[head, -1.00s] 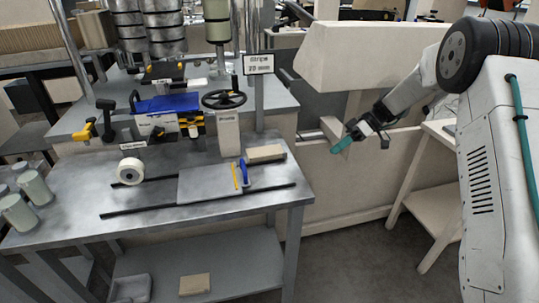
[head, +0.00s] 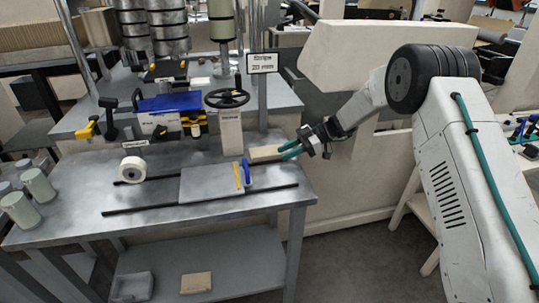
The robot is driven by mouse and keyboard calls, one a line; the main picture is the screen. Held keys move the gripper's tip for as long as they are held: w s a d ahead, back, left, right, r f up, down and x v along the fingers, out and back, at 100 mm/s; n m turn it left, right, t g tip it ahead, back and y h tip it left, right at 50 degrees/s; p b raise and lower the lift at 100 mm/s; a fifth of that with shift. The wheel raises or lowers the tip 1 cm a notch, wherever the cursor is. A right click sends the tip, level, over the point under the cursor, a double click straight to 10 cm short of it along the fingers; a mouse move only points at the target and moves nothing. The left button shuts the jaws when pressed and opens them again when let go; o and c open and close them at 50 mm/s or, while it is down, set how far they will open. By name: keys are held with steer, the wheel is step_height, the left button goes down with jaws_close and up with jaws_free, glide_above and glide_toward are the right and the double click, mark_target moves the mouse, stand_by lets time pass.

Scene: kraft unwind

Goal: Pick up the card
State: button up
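I cannot tell for sure which thing is the card. A flat tan block or stack (head: 266,153) lies at the right rear of the grey metal table. A small white sign card (head: 263,63) with black print, seeming to read "Stripe 20 mm", stands on a post behind the table. My gripper (head: 281,153) has teal fingers and reaches in from the right, beside the right end of the tan block. The fingers look apart, with nothing seen between them. Whether they touch the block is unclear.
A grey plate (head: 207,184) lies on the table, with a yellow strip (head: 238,176) and a blue-handled tool (head: 247,174) by its right edge. Dark rails run across the tabletop. A white roll (head: 132,169) and a black handwheel (head: 227,98) stand further left and back.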

steer(key=shift+s+a+f, duration=0.25)
steer(key=shift+a, duration=0.4)
steer(key=shift+c, duration=0.3)
jaws_close()
